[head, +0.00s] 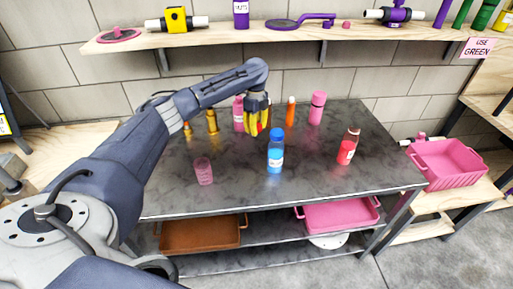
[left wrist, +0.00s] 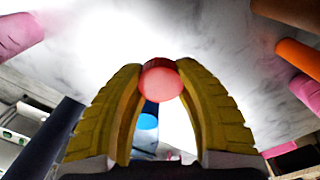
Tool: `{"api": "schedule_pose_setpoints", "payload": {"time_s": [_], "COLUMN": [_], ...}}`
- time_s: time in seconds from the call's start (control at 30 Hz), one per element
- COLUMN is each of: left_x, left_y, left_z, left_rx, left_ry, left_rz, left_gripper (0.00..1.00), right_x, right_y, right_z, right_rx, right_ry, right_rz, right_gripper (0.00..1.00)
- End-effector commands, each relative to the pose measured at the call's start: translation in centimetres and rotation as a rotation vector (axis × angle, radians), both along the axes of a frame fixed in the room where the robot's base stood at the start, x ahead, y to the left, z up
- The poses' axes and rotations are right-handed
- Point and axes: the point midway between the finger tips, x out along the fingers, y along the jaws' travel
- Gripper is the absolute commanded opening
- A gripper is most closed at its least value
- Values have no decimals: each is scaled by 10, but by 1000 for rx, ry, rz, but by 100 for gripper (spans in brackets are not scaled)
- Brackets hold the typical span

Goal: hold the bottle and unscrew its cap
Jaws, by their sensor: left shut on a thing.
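My left gripper (head: 258,128), with yellow ribbed fingers, is above the middle of the dark table. It is shut on a small round red thing that looks like a cap (left wrist: 160,79), gripped between the fingertips. A blue bottle (head: 275,152) with a white label stands upright just in front of the gripper; its blue top (left wrist: 147,122) shows beyond the fingers in the left wrist view. My right gripper is not in view.
A pink cup (head: 203,171) stands at the table's left front. A pink bottle (head: 238,113), an orange bottle (head: 290,112) and a pink flask (head: 316,108) stand at the back. Trays sit on the shelf below. The table's right front is clear.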

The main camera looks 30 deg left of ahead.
Motion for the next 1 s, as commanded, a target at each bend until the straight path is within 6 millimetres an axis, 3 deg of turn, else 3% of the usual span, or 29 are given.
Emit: {"api": "schedule_pose_setpoints", "payload": {"time_s": [0.1,0.3,0.67,1.0], "left_x": [-1,0,0,0], "left_y": [-1,-1,0,-1], "left_z": [-27,-55,-72,-108], "left_rx": [-1,0,0,0], "left_ry": [4,1,1,1], "left_rz": [0,0,0,-1], "left_gripper": [0,0,0,0], "right_x": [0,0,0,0], "right_y": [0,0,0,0], "right_z": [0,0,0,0], "right_rx": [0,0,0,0], "right_ry": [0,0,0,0], "right_rz": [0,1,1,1], "right_gripper": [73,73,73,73]}}
